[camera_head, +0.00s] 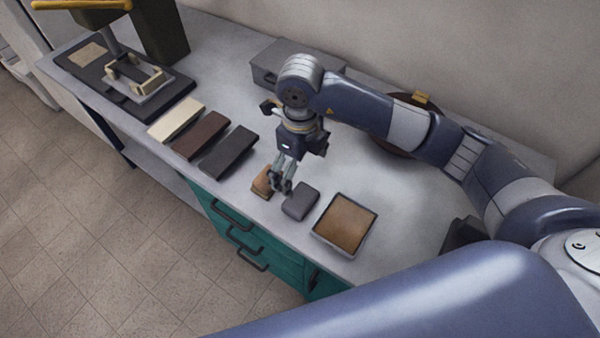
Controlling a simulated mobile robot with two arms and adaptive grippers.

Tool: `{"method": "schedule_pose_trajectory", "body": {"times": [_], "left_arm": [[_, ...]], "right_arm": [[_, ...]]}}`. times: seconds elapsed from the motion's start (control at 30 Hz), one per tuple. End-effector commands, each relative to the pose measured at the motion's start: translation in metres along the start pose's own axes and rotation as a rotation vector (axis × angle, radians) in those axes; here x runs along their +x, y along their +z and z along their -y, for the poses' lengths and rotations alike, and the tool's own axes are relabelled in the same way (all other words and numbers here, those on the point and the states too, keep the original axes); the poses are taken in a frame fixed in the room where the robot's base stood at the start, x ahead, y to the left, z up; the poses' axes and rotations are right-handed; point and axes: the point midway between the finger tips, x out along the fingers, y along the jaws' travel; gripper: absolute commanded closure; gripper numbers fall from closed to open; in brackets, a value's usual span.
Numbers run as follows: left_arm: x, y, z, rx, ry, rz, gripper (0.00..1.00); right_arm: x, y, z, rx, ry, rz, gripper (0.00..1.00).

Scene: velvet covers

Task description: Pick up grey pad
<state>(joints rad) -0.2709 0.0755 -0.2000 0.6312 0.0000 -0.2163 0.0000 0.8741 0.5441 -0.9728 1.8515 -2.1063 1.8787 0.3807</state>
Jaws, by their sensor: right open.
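The grey pad (300,201) is a small dark grey block with rounded corners. It lies flat on the light grey worktop (345,158), between a small tan block (262,182) and a shallow tray with a brown inside. My right gripper (281,188) is open and points down just left of the grey pad, over the right part of the tan block. I cannot tell whether its fingertips touch anything. The tan block is partly hidden behind the fingers. My left gripper is not in view.
The tray (317,232) stands right of the pad. Cream (176,119), brown (200,135) and dark grey (228,152) slabs lie to the left. A press-like device (140,80) stands at the far left. A grey box (266,66) is at the back. Teal drawers (262,245) are below the front edge.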

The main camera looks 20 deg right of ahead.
Motion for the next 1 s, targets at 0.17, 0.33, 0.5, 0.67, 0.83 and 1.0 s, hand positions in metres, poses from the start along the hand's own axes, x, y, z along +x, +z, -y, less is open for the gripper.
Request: {"method": "schedule_pose_trajectory", "body": {"times": [0.17,0.33,0.5,0.67,0.83,1.0], "left_arm": [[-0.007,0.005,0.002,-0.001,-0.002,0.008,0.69],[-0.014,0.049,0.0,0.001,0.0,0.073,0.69],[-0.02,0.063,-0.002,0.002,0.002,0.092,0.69],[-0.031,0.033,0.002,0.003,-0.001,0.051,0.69],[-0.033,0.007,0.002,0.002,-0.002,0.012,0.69],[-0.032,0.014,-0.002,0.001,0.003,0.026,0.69]], "right_arm": [[0.025,-0.002,-0.002,-0.001,0.005,-0.008,0.02],[0.048,-0.001,-0.002,0.0,0.003,-0.004,0.02],[0.059,-0.002,-0.002,-0.001,0.003,-0.003,0.02],[0.08,-0.006,-0.005,-0.001,0.006,-0.006,0.02],[0.102,-0.005,-0.004,-0.001,0.004,-0.003,0.02],[0.107,-0.005,-0.004,-0.003,0.002,-0.002,0.02]]}}
